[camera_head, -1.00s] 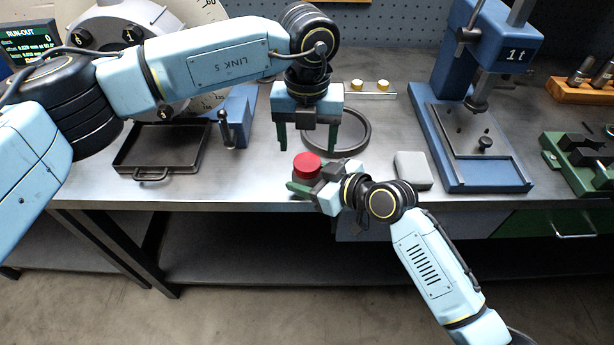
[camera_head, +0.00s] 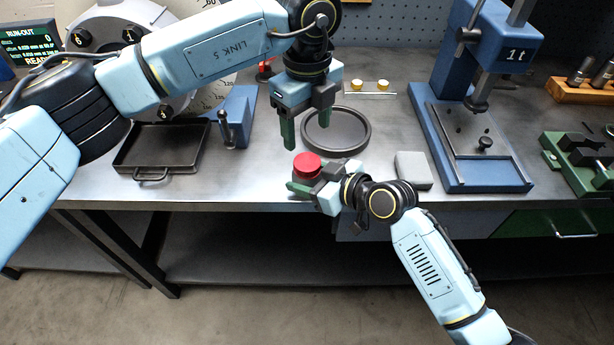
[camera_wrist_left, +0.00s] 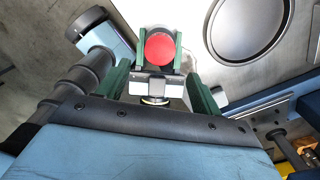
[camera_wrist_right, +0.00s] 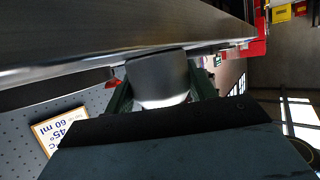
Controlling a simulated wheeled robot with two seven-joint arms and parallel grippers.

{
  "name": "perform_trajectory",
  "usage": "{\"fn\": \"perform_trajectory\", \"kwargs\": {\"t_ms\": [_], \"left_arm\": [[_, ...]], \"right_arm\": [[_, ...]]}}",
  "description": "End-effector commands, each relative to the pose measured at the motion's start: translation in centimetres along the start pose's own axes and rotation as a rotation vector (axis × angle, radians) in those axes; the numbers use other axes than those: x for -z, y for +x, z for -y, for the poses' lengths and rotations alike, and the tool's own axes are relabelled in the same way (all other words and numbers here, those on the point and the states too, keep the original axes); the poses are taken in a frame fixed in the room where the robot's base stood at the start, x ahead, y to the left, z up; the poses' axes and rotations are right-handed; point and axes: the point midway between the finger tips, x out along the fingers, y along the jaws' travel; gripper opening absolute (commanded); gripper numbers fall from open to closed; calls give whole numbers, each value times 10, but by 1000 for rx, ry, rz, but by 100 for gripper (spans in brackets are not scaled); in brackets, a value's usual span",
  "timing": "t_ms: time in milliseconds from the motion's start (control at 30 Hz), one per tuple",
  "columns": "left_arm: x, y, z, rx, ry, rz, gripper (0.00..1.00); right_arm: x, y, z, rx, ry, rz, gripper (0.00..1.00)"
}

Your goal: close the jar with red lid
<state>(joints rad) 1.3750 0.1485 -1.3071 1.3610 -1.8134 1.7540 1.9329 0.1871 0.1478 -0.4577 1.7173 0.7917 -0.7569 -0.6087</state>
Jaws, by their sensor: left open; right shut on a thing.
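The jar's red lid (camera_head: 307,165) shows near the table's front edge, between the fingers of my right gripper (camera_head: 308,184). My left gripper (camera_head: 304,138) is open and empty, pointing down above and just behind the lid, turned at an angle. In the left wrist view the red lid (camera_wrist_left: 160,47) lies ahead, between the open fingers, apart from them.
A dark ring (camera_head: 365,147) lies on the table right behind the jar. A grey block (camera_head: 413,170) is to the right, and a blue press (camera_head: 470,150) beyond it. A black tray (camera_head: 130,160) lies at left. The table's front edge is close to the jar.

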Motion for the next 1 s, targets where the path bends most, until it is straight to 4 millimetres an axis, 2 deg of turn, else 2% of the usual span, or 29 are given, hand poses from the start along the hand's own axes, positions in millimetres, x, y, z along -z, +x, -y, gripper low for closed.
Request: {"fn": "perform_trajectory", "kwargs": {"t_ms": [333,467,800,1000], "left_arm": [[0,-1,0,0,-18,0,66],[0,5,0,-1,-18,-1,66],[0,54,-1,-3,-18,-1,66],[0,74,0,-1,-18,0,66]], "right_arm": [[0,0,0,0,0,1,0],[0,0,0,0,0,1,0],[0,0,0,0,0,1,0],[0,0,0,0,0,1,0]]}}
